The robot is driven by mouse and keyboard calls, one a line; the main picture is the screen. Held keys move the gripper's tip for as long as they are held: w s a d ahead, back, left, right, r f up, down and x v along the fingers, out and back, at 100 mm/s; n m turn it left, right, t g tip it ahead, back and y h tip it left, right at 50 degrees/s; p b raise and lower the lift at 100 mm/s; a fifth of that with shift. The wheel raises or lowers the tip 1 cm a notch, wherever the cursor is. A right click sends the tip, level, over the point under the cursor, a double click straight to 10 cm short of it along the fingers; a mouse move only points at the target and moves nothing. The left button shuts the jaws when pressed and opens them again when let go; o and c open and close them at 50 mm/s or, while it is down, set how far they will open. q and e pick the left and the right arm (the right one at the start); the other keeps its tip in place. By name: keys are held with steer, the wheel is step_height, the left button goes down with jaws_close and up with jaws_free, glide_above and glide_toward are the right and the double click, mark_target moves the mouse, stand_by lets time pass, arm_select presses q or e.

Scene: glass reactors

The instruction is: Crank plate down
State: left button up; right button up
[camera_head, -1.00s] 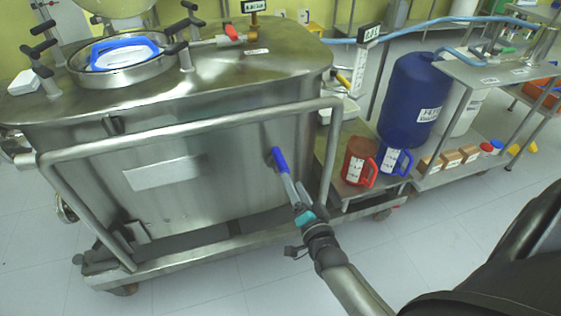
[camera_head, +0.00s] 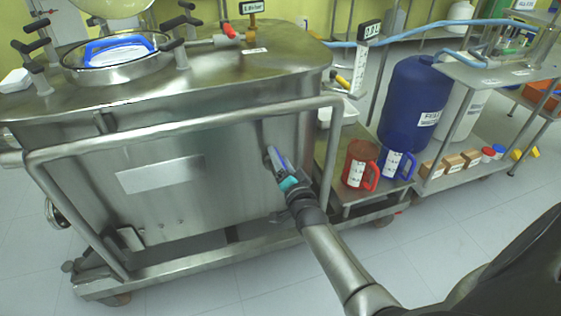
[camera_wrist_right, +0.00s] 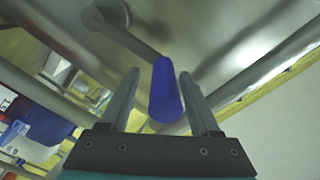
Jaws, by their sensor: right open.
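A crank with a blue handle (camera_wrist_right: 164,92) is mounted on the front of the steel reactor (camera_head: 225,135). In the right wrist view its metal arm (camera_wrist_right: 137,42) runs from a round hub at the upper left to the blue handle. My right gripper (camera_wrist_right: 158,85) is open, with one finger on each side of the handle and a visible gap to each. In the head view my right gripper (camera_head: 280,163) is at the crank and hides much of it. My left gripper is not in view.
A tubular rail (camera_head: 190,123) frames the reactor's front, close to my right arm. The floor in front is clear.

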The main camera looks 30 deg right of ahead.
jaws_close()
steer(key=shift+s+f, duration=0.1)
stand_by(0.4)
